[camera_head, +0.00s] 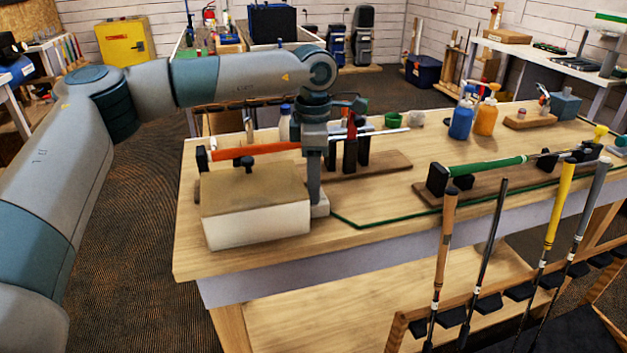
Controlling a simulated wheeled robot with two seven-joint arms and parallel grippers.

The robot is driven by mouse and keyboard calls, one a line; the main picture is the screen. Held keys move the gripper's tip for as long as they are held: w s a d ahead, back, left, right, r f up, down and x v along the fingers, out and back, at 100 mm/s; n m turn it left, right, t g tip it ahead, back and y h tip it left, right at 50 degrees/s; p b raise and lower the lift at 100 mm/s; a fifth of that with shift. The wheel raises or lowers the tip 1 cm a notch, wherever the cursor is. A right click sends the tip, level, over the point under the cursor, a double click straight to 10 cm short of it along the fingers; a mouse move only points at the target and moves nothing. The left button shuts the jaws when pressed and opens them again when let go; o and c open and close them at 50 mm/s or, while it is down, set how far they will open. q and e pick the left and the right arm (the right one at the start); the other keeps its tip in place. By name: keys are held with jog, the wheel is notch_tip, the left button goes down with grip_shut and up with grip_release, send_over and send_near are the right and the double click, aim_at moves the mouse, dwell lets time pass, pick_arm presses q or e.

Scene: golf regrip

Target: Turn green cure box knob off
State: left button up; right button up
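A pale box with a brown top (254,221) stands at the left end of the workbench. It may be the cure box, but no green box shows clearly. My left gripper (318,200) points straight down beside the box's right side, close to it. A small light grey piece shows at its tips; I cannot tell whether that is a fingertip or a knob. I cannot tell whether the fingers are open or shut. No knob shows clearly; the gripper may hide it. A green cable (432,211) runs along the bench from near the gripper to the right. My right gripper is out of view.
A club with a red-orange grip (254,151) lies behind the box. A green-gripped club (487,166) rests on black supports at right. Blue (461,120) and orange (486,117) bottles stand behind. Several upright clubs line a rack (400,331) in front.

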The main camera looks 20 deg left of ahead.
pick_arm(q)
grip_shut()
jog(key=shift+f+n+b, duration=0.1)
jog(key=shift+n+b, duration=0.6)
jog(key=shift+n, duration=0.1)
jog(key=n+b, duration=0.2)
jog(key=n, duration=0.2)
jog(key=shift+n, duration=0.8)
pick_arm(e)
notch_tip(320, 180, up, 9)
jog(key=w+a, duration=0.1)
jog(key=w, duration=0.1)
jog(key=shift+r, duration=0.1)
pick_arm(q)
grip_release()
